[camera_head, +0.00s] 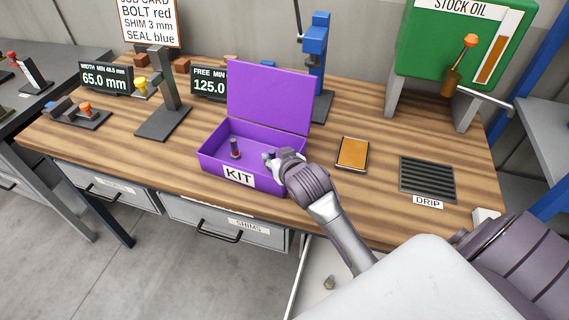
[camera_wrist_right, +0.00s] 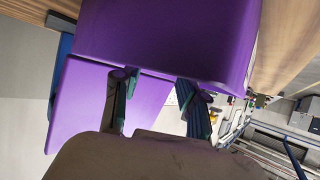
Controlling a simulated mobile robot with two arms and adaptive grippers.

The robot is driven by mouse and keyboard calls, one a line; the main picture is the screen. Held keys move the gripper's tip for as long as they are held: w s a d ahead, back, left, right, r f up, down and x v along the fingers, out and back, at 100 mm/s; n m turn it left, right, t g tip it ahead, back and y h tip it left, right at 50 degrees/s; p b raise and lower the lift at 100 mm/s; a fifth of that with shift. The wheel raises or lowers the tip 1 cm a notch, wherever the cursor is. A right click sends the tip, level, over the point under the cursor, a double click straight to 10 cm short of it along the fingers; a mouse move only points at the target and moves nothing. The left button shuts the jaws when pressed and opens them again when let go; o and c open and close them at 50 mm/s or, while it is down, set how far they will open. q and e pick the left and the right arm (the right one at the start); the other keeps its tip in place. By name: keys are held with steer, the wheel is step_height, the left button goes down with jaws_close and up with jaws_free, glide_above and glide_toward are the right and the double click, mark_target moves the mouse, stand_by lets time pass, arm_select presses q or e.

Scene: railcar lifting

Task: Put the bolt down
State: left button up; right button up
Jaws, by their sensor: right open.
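The bolt (camera_head: 235,149), dark with a red band, stands upright inside the open purple kit box (camera_head: 219,172), left of its middle. My right gripper (camera_head: 269,160) is open at the right part of the box, to the right of the bolt and apart from it. In the right wrist view the purple box wall (camera_wrist_right: 160,40) fills the top, and the two fingers of my right gripper (camera_wrist_right: 157,95) are spread with nothing seen between them. The bolt does not show in that view. My left gripper is not in view.
The box lid (camera_head: 268,97) stands open at the back. An orange-topped tray (camera_head: 352,153) and a drip grate (camera_head: 427,178) lie to the right. A gauge stand (camera_head: 167,100) is left, a blue press (camera_head: 316,50) behind. Bare wood shows between the tray and the grate.

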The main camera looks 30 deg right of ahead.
steer(key=v, duration=0.8)
steer(key=shift+s, duration=0.25)
